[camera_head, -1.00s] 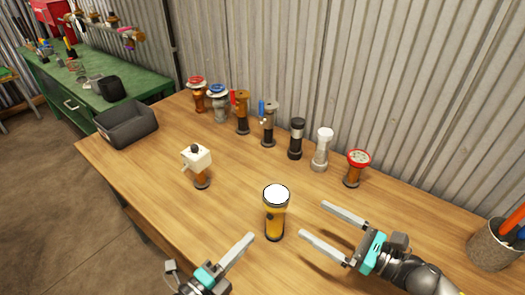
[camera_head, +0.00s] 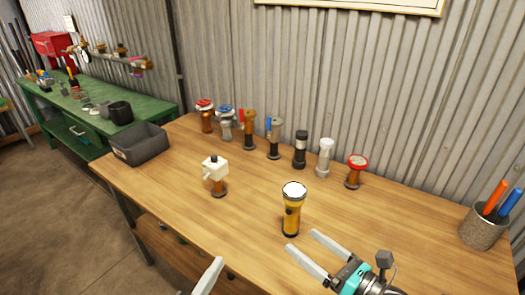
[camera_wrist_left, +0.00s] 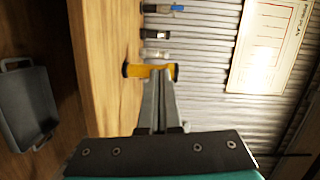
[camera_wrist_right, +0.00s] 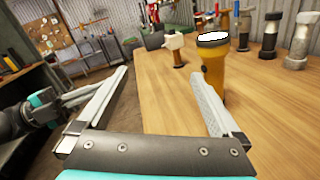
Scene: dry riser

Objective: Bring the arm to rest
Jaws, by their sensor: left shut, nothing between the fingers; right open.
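A yellow flashlight (camera_head: 291,212) with a white lens stands upright on the wooden table, lens up. It also shows in the left wrist view (camera_wrist_left: 140,71) and the right wrist view (camera_wrist_right: 213,72). My right gripper (camera_head: 304,241) is open and empty, close to the flashlight on its near right side. In the right wrist view, the flashlight shows just behind the right finger of my right gripper (camera_wrist_right: 158,74), not between the fingers. My left gripper (camera_head: 210,276) is at the lower edge of the head view, mostly cut off. In the left wrist view, its fingers (camera_wrist_left: 158,72) are together and empty.
A white-headed fitting (camera_head: 217,178) stands left of the flashlight. Several valves and fittings, including a red-topped one (camera_head: 355,172), line the back by the corrugated wall. A grey bin (camera_head: 142,155) sits at the table's left end, a pen pot (camera_head: 483,229) at the right.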

